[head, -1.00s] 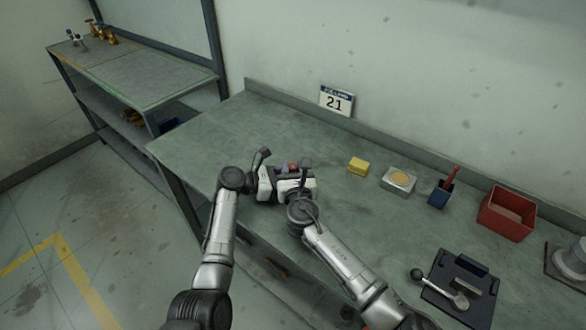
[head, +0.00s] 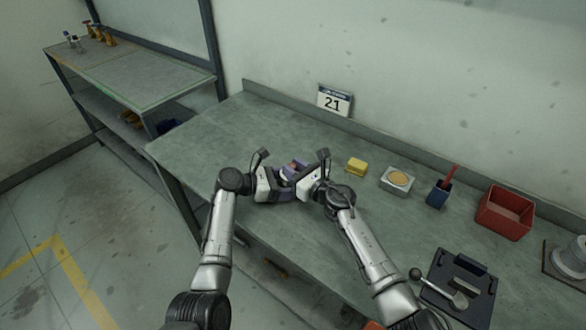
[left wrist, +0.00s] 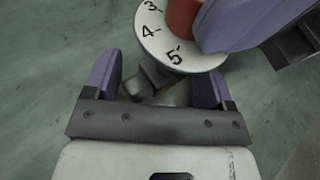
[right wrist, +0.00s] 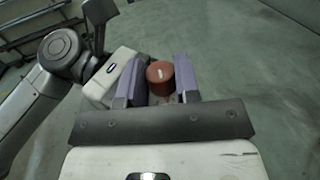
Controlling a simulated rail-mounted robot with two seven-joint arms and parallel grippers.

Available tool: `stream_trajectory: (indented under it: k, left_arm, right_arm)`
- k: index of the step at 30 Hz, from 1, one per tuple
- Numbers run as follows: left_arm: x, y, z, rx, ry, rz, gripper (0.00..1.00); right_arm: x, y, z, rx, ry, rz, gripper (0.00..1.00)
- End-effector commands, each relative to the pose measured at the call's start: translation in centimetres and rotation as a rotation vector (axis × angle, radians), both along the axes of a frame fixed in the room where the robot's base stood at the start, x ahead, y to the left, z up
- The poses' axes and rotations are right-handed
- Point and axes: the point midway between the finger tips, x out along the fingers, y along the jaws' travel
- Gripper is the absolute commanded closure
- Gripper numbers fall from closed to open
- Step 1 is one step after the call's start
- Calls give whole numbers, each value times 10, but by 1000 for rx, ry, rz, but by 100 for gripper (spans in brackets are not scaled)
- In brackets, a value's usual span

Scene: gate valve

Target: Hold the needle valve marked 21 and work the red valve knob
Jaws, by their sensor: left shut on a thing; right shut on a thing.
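The needle valve stands upright on the bench near its front edge, mostly hidden by my grippers in the head view. Its metal body (left wrist: 160,88) and white dial (left wrist: 176,48) with figures 3, 4 and 5 show in the left wrist view. The red knob (right wrist: 160,73) sits above the dial and also shows in the head view (head: 293,166). My left gripper (head: 280,192) is shut on the valve body below the dial. My right gripper (right wrist: 157,80) is shut on the red knob, one finger on each side. No 21 is visible on the valve itself.
A sign reading 21 (head: 334,101) leans at the wall. The bench left of the valve is clear.

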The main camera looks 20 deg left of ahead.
Motion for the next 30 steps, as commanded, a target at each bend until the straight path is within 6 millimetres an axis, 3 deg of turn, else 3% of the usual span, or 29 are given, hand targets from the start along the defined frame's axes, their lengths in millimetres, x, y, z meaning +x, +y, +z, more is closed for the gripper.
stream_trajectory:
  k: [22,23,30]
  left_arm:
    - [0,-1,0,-1,0,-2,37]
    - [0,-1,0,-1,0,-2,37]
    - [0,-1,0,-1,0,-1,37]
  right_arm:
    - [-2,2,0,6,-1,83,94]
    - [-2,2,0,6,-1,83,67]
    - [-2,1,0,5,-1,80,44]
